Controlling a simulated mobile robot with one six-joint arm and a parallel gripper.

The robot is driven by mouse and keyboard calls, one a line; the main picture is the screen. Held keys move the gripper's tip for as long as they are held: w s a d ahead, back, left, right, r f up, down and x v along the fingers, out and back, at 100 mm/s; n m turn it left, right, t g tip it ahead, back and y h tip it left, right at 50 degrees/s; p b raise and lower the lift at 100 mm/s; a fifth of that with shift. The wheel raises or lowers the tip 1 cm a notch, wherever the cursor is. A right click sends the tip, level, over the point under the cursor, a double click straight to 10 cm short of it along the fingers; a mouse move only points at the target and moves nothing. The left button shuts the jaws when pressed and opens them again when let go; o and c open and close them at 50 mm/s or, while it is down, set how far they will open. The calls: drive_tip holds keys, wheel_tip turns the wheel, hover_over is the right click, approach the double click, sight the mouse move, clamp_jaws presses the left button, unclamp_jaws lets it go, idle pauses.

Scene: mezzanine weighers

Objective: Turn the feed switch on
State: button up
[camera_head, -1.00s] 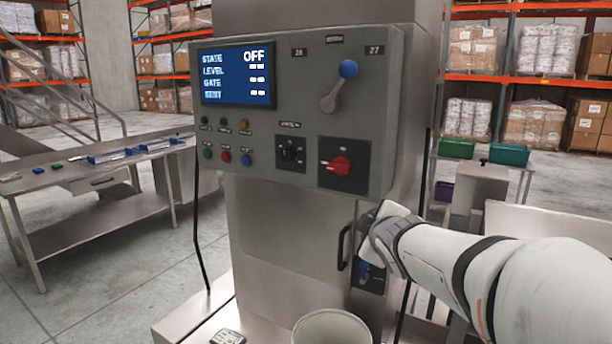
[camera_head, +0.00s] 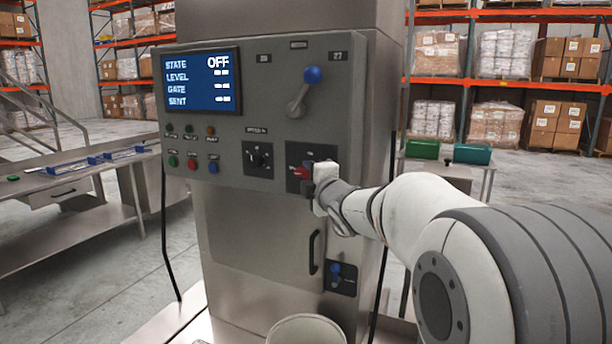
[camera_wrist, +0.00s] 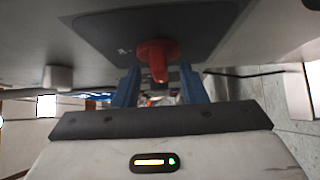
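A grey control box (camera_head: 275,110) on a steel column has a screen (camera_head: 203,82) reading STATE OFF. A red rotary switch (camera_head: 300,172) sits on a dark square plate at the box's lower right. A black knob (camera_head: 258,159) is left of it. I cannot read which control is labelled feed. My gripper (camera_head: 312,180) is at the red switch and partly covers it and its plate. In the wrist view the red switch (camera_wrist: 157,58) stands centred between the two blue fingers of my gripper (camera_wrist: 160,80). The fingers are apart, with gaps showing on both sides of its handle.
A lever with a blue ball (camera_head: 313,75) is above the red switch. Small coloured buttons (camera_head: 192,164) are at the left. A door handle (camera_head: 314,252), a small blue switch (camera_head: 336,270) and a pale bucket (camera_head: 306,330) are below. A steel table (camera_head: 70,195) stands left.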

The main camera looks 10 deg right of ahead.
drive_tip(key=shift+w, duration=0.2)
clamp_jaws()
idle(0.3)
